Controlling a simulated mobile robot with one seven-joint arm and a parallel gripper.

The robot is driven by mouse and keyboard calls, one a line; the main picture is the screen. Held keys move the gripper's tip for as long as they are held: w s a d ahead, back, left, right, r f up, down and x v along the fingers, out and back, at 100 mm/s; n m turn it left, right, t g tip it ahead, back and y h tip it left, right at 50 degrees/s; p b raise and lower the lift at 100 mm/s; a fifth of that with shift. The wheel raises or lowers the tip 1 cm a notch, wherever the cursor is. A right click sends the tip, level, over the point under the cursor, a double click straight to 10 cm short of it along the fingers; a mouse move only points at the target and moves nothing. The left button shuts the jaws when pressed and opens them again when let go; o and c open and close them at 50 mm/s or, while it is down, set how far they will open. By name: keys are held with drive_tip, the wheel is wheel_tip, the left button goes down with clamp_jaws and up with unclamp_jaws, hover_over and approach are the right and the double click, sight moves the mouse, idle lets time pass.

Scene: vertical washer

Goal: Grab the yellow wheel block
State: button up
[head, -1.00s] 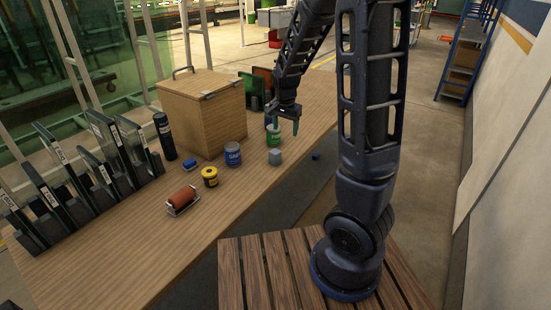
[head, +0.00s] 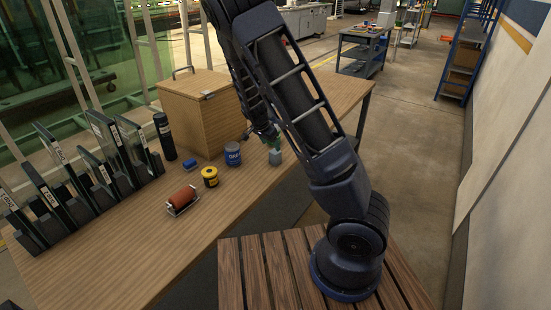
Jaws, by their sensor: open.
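The yellow wheel block (head: 210,177), a short yellow cylinder with dark parts, stands on the wooden workbench (head: 125,240). It is between a red roller in a metal frame and a blue can. My gripper (head: 262,136) is to the right of and farther back than the wheel block, beyond the blue can and by the green can. It is open, and no object shows between its fingers. My own arm hides part of the gripper area and much of the green can.
The blue can (head: 232,154) and a grey block (head: 275,157) stand right of the wheel block. The red roller (head: 182,200) is in front, a small blue block (head: 189,165) behind. A wooden box (head: 205,110), black bottle (head: 164,136) and labelled dark panels stand behind and left. The front bench surface is clear.

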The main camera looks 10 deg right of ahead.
sight(275, 151)
drive_tip(key=shift+x, duration=4.75)
drive_tip(key=shift+s+d, duration=0.15)
drive_tip(key=shift+c, duration=0.2)
drive_tip(key=c, duration=1.1)
